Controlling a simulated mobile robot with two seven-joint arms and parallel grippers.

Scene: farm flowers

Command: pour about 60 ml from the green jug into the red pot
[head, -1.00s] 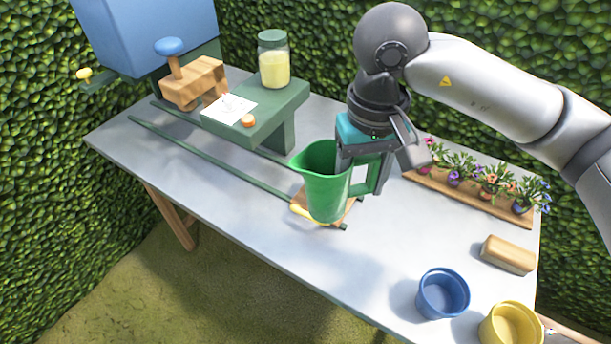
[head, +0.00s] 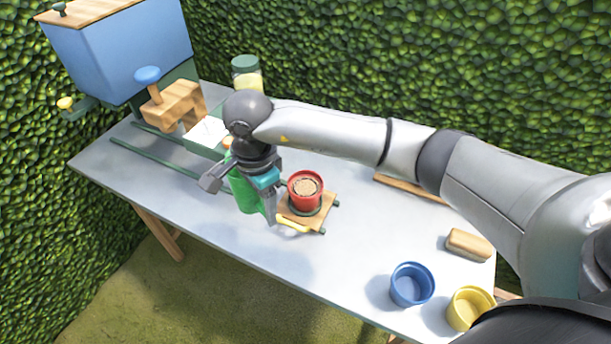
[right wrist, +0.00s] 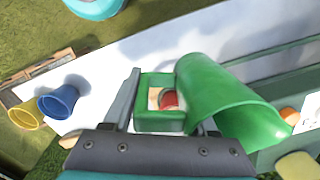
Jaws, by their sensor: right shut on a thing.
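The green jug (head: 243,190) is at the middle of the table in the head view, left of the red pot, and partly hidden behind my gripper. My right gripper (head: 264,196) is shut on the jug's handle (right wrist: 160,122). The red pot (head: 305,200) stands upright, filled with brown soil, on a small wooden board (head: 321,214). In the right wrist view the jug (right wrist: 215,95) fills the right half, and a bit of the red pot (right wrist: 169,100) shows through its handle. The jug's contents cannot be seen. My left gripper is not in view.
A blue pot (head: 411,287), a yellow pot (head: 468,309) and a tan block (head: 468,245) are at the right of the table. A green-lidded jar (head: 246,76), a wooden clamp-like piece (head: 178,106) and a blue bin (head: 125,55) stand at the back left. The front of the table is clear.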

